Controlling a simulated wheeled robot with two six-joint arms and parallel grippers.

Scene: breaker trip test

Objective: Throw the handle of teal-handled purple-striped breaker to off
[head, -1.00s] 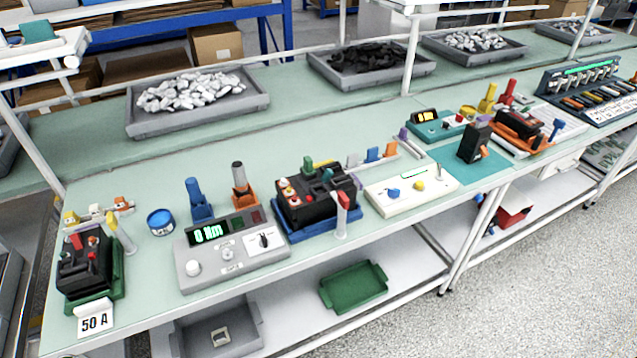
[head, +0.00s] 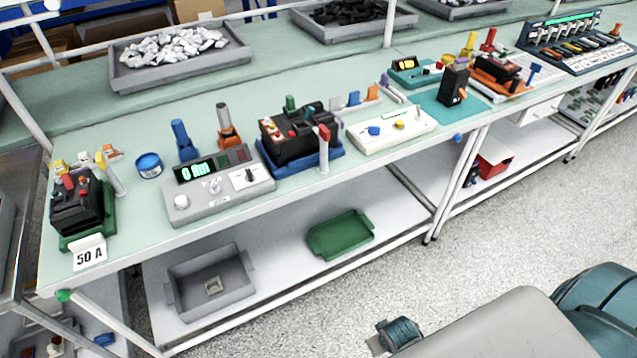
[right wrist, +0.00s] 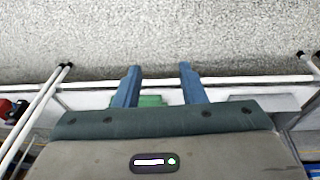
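No breaker with a teal handle and a purple stripe can be made out for certain in the head view. Black breaker-like units stand on the bench: one on a green base (head: 75,205) at the left, one on a blue base (head: 290,135) in the middle, one on a teal mat (head: 453,87) and one on an orange base (head: 497,70). Their stripes are too small to read. My right gripper (right wrist: 160,70) is open and empty in the right wrist view, its two blue fingers apart over the floor and shelf edge. My left gripper is not in view.
The bench (head: 150,225) carries a grey torque meter (head: 220,188), a white panel (head: 392,130) and a rack (head: 570,45) of several small items at far right. A green tray (head: 340,235) and grey crate (head: 210,285) sit on the lower shelf. The floor in front is clear.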

